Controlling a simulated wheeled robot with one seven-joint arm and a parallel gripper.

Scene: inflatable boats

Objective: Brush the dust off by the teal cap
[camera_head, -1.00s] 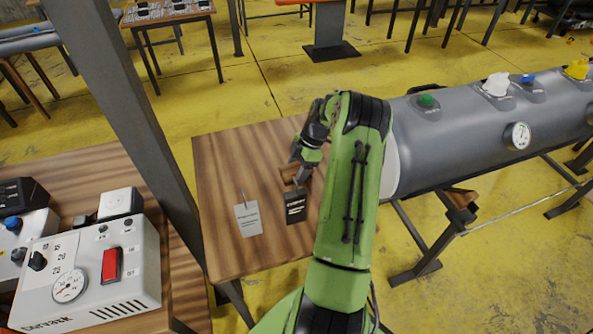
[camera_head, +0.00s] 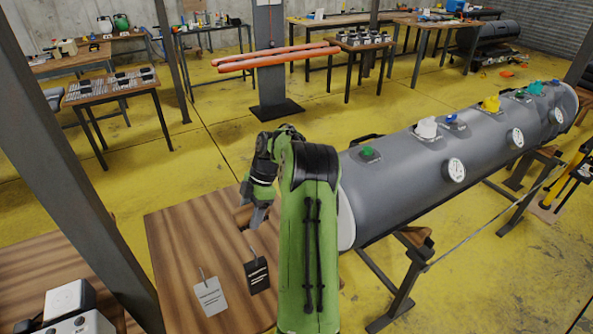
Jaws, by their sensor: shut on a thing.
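The grey inflatable tube (camera_head: 400,190) lies on stands from the middle to the upper right, with coloured caps along its top. A teal cap (camera_head: 535,88) is near its far end; dust beside it is too small to make out. My gripper (camera_head: 256,214) is low over the wooden table, left of the tube's near end. It is shut on a brown wooden thing (camera_head: 243,216), perhaps the brush, mostly hidden by the fingers. I cannot tell whether that thing touches the table.
A grey post (camera_head: 75,190) stands at left. Green (camera_head: 368,153), white (camera_head: 427,127), blue (camera_head: 451,118) and yellow (camera_head: 491,104) caps precede the teal one.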

